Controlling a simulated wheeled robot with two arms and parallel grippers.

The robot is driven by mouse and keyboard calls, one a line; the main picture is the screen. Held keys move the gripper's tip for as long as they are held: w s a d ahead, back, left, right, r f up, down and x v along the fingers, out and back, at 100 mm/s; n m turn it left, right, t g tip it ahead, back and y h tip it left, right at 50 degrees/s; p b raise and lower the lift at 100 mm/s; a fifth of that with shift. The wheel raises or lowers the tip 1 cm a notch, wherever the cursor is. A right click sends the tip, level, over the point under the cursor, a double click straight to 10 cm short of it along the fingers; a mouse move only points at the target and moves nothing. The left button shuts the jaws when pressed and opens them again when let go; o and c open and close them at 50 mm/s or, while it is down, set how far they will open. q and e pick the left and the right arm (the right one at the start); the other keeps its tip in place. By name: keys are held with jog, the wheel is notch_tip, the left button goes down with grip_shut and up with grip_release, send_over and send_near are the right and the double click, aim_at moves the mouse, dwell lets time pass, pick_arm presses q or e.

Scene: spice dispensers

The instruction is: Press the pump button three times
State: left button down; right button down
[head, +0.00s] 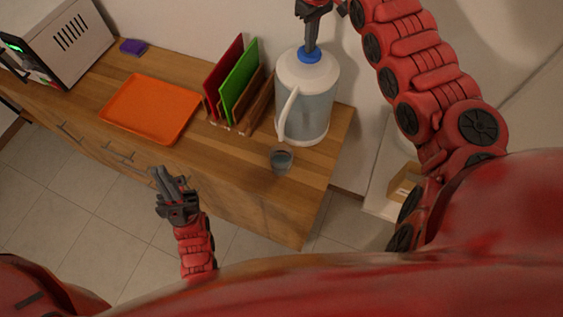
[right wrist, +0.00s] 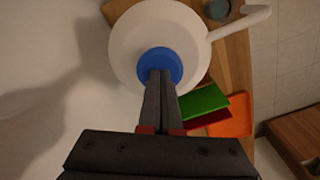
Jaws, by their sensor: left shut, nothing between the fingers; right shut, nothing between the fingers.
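The pump dispenser (head: 304,98) stands upright on the wooden counter, with a white lid, a clear body and a white spout. Its blue pump button (head: 310,56) is on top, and it also shows in the right wrist view (right wrist: 160,62). My right gripper (head: 311,46) is shut and empty, with its fingertips at the blue button from above; I cannot tell whether they touch it. A small glass (head: 281,160) with dark contents stands below the spout. My left gripper (head: 161,172) is shut and empty, in front of the counter and away from the dispenser.
An orange tray (head: 150,108) lies left on the counter (head: 222,155). Red (head: 223,78) and green (head: 239,84) boards stand in a rack beside the dispenser. A toaster-oven-like appliance (head: 68,42) and a purple block (head: 133,47) are further left. The wall is close behind.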

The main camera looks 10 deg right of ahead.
jog(key=shift+f+b, duration=0.55)
jog(key=shift+f, duration=0.15)
jog(key=shift+r, duration=0.25)
jog(key=shift+r+p, duration=1.3)
jog(key=shift+r, duration=0.45)
jog(key=shift+r, duration=0.1)
jog(key=shift+r+p, duration=0.35)
notch_tip(320, 180, up, 5)
jog(key=p, duration=0.2)
jog(key=shift+p, duration=0.4)
